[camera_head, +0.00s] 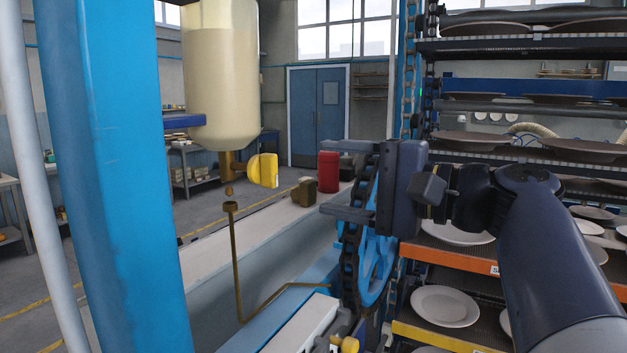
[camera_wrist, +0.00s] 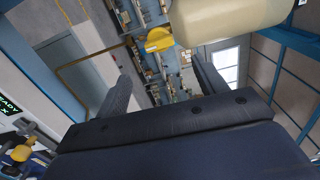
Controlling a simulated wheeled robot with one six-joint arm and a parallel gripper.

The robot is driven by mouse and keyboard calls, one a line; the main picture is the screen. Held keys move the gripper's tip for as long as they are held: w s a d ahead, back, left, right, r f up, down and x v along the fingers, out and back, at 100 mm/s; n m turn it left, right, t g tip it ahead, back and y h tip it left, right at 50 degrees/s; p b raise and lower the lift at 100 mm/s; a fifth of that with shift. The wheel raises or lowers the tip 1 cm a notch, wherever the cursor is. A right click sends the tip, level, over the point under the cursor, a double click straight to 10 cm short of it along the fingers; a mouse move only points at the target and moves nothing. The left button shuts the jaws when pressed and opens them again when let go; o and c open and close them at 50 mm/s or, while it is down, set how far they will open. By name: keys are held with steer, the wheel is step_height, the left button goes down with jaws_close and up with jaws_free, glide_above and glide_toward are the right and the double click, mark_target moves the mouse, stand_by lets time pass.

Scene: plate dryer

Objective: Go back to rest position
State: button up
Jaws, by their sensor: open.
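My gripper (camera_head: 338,180) is open and empty in the middle of the head view, its two fingers pointing left, one above the other. It is held in front of the plate dryer, near the chain (camera_head: 348,262) and the blue wheel (camera_head: 376,270). In the wrist view my gripper (camera_wrist: 160,78) also shows with its fingers apart and nothing between them. The yellow valve handle (camera_head: 263,170) under the cream tank (camera_head: 222,75) is left of the fingers and apart from them. It also shows in the wrist view (camera_wrist: 159,40).
Dryer racks with plates (camera_head: 445,306) fill the right side, close to my arm. A blue post (camera_head: 110,170) stands at the left. A red can (camera_head: 328,171) stands on the pale ledge behind the gripper. A bent brown pipe (camera_head: 238,275) is below the valve.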

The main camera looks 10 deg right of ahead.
mark_target(278, 171)
steer(key=shift+a, duration=0.1)
steer(key=shift+p+x, duration=1.3)
steer(key=shift+x, duration=4.05)
